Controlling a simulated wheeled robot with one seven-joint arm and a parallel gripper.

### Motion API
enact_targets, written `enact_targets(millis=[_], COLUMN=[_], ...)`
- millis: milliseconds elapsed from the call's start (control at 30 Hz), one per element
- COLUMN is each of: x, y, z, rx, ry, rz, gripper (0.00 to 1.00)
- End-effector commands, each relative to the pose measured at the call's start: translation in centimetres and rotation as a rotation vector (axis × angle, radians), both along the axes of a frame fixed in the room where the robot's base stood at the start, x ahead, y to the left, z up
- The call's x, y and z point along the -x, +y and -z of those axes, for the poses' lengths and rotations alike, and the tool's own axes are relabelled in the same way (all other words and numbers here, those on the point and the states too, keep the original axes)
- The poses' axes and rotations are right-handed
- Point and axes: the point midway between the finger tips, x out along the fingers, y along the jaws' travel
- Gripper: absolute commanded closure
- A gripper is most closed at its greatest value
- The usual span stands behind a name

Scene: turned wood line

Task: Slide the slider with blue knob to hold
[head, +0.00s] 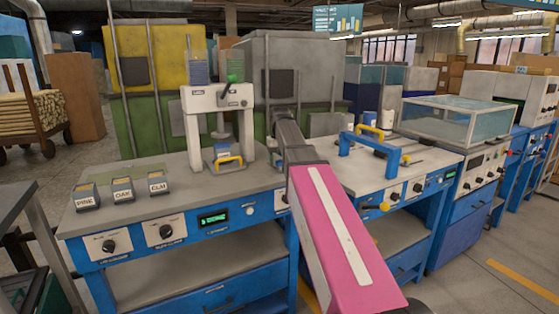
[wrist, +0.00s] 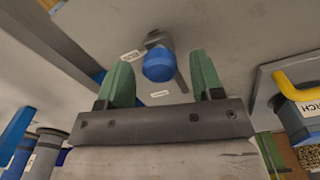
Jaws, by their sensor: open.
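The blue knob (wrist: 158,66) sits on a dark grey slider arm (wrist: 182,78) on a pale grey surface, between two small white labels too blurred to read. My gripper (wrist: 161,78) has its two green fingers spread apart, one on each side of the knob in the wrist view. I see a gap on both sides of the knob and cannot tell the depth. In the head view my pink arm reaches across to the gap between the two benches. The fingers and the blue knob are hidden there.
A white press (head: 193,130) with a yellow handle (head: 230,163) stands left of my arm. A blue frame (head: 384,152) stands on the right bench. Blocks marked PINE (head: 86,198), OAK (head: 122,190) and ELM (head: 157,184) sit on the left bench.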

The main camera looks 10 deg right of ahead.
Motion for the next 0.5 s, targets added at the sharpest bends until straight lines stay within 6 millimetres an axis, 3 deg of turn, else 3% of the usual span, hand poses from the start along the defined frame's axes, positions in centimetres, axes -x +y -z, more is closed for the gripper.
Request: enact_targets(millis=[100,267,300,500], x=[-0.02,-0.02,-0.02,-0.92], y=[0.00,0.00,0.00,0.25], z=[-0.02,-0.02,-0.02,-0.07], rx=[0.000,0.000,0.000,0.000], ry=[0.000,0.000,0.000,0.000], rz=[0.000,0.000,0.000,-0.001], gripper=[0.43,0.95,1.00,1.00])
